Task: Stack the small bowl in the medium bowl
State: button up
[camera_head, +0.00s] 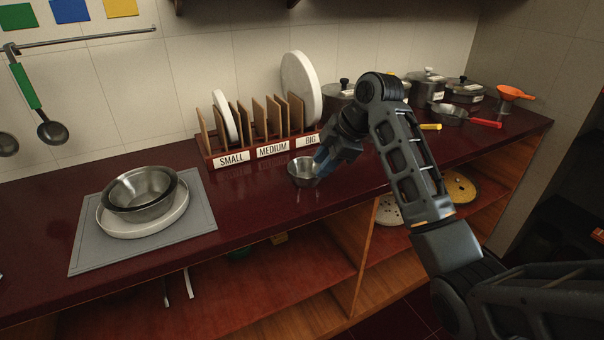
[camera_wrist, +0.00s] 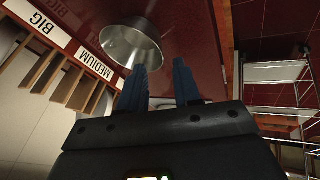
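The small steel bowl (camera_head: 301,172) is on the dark red counter in front of the rack's label strip. It also shows in the wrist view (camera_wrist: 128,42), close to my fingertips. The larger steel bowl (camera_head: 140,188) sits at the left on a white plate; two rims show, so it may be nested bowls. My gripper (camera_head: 322,160) is at the small bowl's right side. In the wrist view its two blue fingers (camera_wrist: 160,72) are apart, with the left fingertip overlapping the bowl's rim. Whether the rim lies between them I cannot tell.
The white plate (camera_head: 109,222) lies on a grey mat (camera_head: 88,256). A wooden rack (camera_head: 212,152) labelled SMALL, MEDIUM and BIG holds plates behind the small bowl. Lidded pots (camera_head: 428,86) and a red-handled pan (camera_head: 449,114) stand at right. Counter between mat and small bowl is clear.

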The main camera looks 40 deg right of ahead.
jog(key=x, duration=0.5)
jog(key=shift+w+a+f+p, duration=0.15)
jog(key=shift+w+f+p, duration=0.1)
jog(key=shift+f+p, duration=0.1)
jog(key=shift+c, duration=0.3)
grip_shut()
jog(key=shift+r, duration=0.1)
